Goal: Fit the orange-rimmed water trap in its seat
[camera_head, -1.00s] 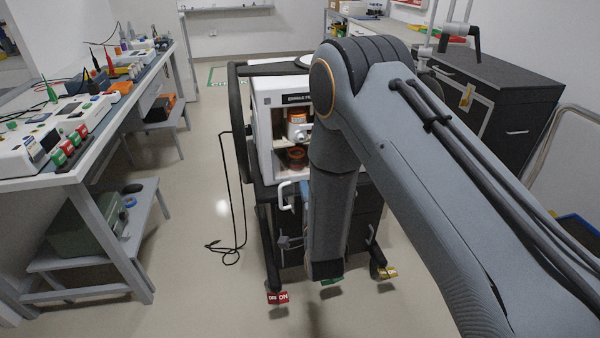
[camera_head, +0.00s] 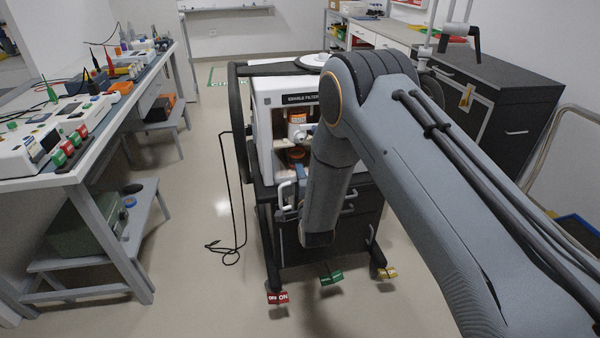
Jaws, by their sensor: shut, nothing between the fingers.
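The white ventilator housing (camera_head: 262,125) stands on a dark cart in the middle, with an open bay in its front. An orange-topped part (camera_head: 296,117) shows high in the bay, above a white round fitting (camera_head: 298,133). A second orange part (camera_head: 296,154) sits lower in the bay. I cannot tell which of these is the water trap or whether it is seated. My forearm covers the bay's right side. My gripper is not clearly visible; it is hidden by my forearm and wrist near the front of the housing.
The dark drawer cart (camera_head: 348,222) has red, green and gold tags at its feet. A white handle (camera_head: 285,194) projects below the bay. A black cable (camera_head: 228,200) hangs to the floor at left. A workbench (camera_head: 90,150) stands left; floor between is clear.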

